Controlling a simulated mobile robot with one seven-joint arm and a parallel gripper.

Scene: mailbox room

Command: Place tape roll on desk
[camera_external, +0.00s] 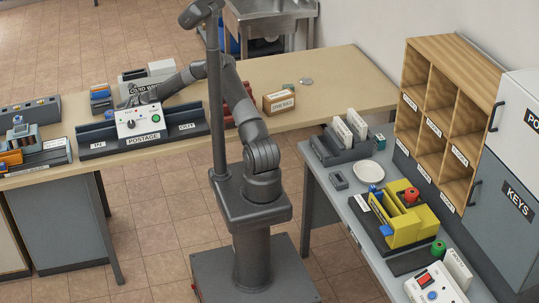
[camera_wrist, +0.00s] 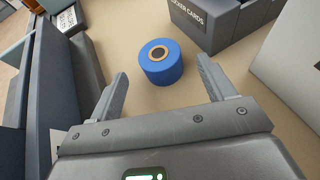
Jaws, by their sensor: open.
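A blue tape roll (camera_wrist: 161,69) with a brown core lies flat on the beige desk (camera_wrist: 150,22) in the wrist view, hole facing up. My gripper (camera_wrist: 162,67) is open; its two fingers point toward the roll, one to each side in the picture. The roll appears just ahead of the fingertips, and I see no contact. In the external view my gripper (camera_external: 136,98) is low over the long beige desk (camera_external: 340,75), behind the postage machine (camera_external: 142,121). I cannot make out the blue roll there.
A grey card box (camera_wrist: 215,22) stands close behind the roll. Grey trays flank the postage machine. A small labelled carton (camera_external: 279,102) sits farther right. The grey side desk (camera_external: 350,190) holds a yellow dispenser (camera_external: 412,222), a white dish (camera_external: 369,171) and a card rack.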

